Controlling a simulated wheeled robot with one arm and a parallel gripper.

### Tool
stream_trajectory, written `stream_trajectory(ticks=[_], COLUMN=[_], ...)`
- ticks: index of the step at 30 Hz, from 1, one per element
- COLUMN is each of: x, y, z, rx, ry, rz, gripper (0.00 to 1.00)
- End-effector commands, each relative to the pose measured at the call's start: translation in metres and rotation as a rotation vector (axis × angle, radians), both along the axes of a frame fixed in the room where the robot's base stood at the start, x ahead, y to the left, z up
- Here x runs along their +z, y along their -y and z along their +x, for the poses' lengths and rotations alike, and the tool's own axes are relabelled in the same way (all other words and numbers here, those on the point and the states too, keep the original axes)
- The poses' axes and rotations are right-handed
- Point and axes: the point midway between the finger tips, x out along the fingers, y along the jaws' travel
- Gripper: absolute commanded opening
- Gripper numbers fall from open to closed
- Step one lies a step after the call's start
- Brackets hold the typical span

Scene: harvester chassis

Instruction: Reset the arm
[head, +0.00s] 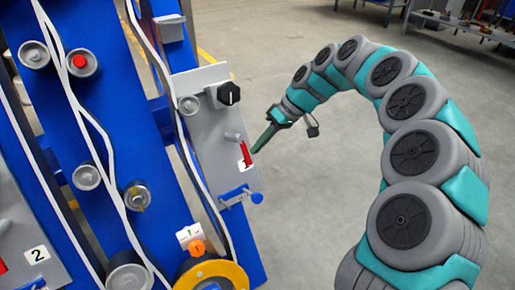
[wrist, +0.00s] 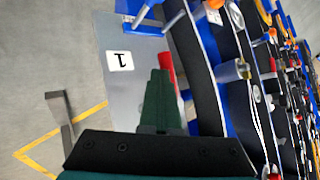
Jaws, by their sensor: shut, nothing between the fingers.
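My gripper (head: 254,150) reaches in from the right in the head view, its green fingers shut and empty. The fingertips are close to a red lever (head: 246,153) on a grey panel (head: 212,130); I cannot tell whether they touch it. In the wrist view the shut fingers (wrist: 160,73) point at the panel, and the red lever (wrist: 167,66) shows just beside and behind the tips. A label with the number 1 (wrist: 120,61) is on the panel next to the lever. My arm curves along the right side of the head view.
A black knob (head: 229,93) is on the upper panel, and a blue latch (head: 242,197) is at its lower edge. The blue chassis (head: 100,110) with several knobs and cables fills the left. Open concrete floor (head: 300,210) lies between the chassis and my arm.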

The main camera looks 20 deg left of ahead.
Motion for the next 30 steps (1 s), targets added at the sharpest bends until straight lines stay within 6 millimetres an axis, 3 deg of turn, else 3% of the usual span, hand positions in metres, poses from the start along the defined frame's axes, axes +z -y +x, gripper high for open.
stream_trajectory(ticks=[9,17,23,30], x=[0.041,0.052,0.073,0.089], y=[0.030,0.038,0.057,0.102], z=[0.020,0.019,-0.012,-0.076], rx=[-0.012,-0.013,-0.046,-0.144], ry=[0.011,0.008,-0.002,-0.018], rz=[0.001,-0.004,-0.043,-0.163], gripper=[0.00,0.00,0.00,0.00])
